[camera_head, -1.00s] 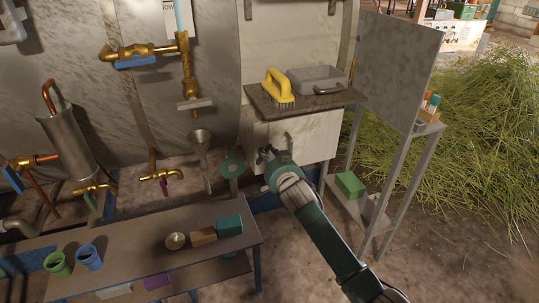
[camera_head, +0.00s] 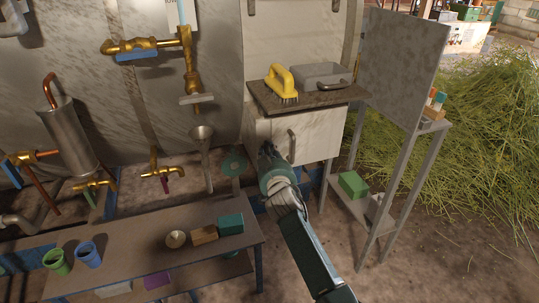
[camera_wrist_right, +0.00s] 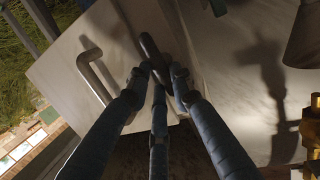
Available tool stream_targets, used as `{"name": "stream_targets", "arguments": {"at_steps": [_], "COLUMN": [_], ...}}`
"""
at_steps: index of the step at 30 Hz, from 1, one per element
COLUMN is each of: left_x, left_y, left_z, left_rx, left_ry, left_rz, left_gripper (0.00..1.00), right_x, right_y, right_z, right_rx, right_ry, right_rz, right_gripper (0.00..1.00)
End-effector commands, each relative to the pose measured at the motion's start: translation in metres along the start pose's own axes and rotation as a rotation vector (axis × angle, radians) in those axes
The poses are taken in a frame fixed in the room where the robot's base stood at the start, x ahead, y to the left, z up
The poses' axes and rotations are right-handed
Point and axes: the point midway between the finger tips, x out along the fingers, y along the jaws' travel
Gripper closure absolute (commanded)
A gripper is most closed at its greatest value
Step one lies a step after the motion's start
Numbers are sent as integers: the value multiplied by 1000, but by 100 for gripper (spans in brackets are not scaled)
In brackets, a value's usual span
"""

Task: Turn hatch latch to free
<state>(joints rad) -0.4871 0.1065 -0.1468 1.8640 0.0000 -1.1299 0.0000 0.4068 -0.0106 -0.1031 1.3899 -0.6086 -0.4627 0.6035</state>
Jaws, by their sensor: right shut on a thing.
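The pale hatch (camera_head: 316,134) is the front of a box below a dark shelf, with a grey bar handle (camera_head: 292,145) on it. In the right wrist view the hatch (camera_wrist_right: 65,72) shows with that handle (camera_wrist_right: 92,78) left of a dark latch bar (camera_wrist_right: 153,52). My right gripper (camera_wrist_right: 157,82) is shut on the latch bar, its fingers on both sides of it. In the head view this gripper (camera_head: 266,152) is at the hatch's left edge, and its own wrist partly hides the latch. My left gripper is not in view.
A yellow brush (camera_head: 281,82) and a grey lidded box (camera_head: 318,75) stand on the shelf (camera_head: 262,98) above the hatch. A low bench (camera_head: 130,237) with cups and blocks is at the lower left. A metal stand (camera_head: 395,170) is at the right.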

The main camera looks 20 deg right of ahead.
Motion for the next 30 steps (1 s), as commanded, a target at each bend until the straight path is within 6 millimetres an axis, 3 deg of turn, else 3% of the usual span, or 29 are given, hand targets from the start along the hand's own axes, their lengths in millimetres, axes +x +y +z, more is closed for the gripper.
{"name": "stream_targets", "arguments": {"at_steps": [14,15,17,26,30], "left_x": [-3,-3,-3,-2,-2], "left_y": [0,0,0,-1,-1], "left_z": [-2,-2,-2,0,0], "left_rx": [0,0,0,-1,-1], "left_ry": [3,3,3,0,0], "left_rz": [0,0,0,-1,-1], "left_gripper": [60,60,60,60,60], "right_x": [0,0,0,-1,-12], "right_y": [0,0,0,0,-1], "right_z": [0,0,0,0,1], "right_rx": [-23,-23,-22,-18,-17], "right_ry": [3,3,3,3,3], "right_rz": [2,2,2,2,2], "right_gripper": [100,70,59,59,59]}}
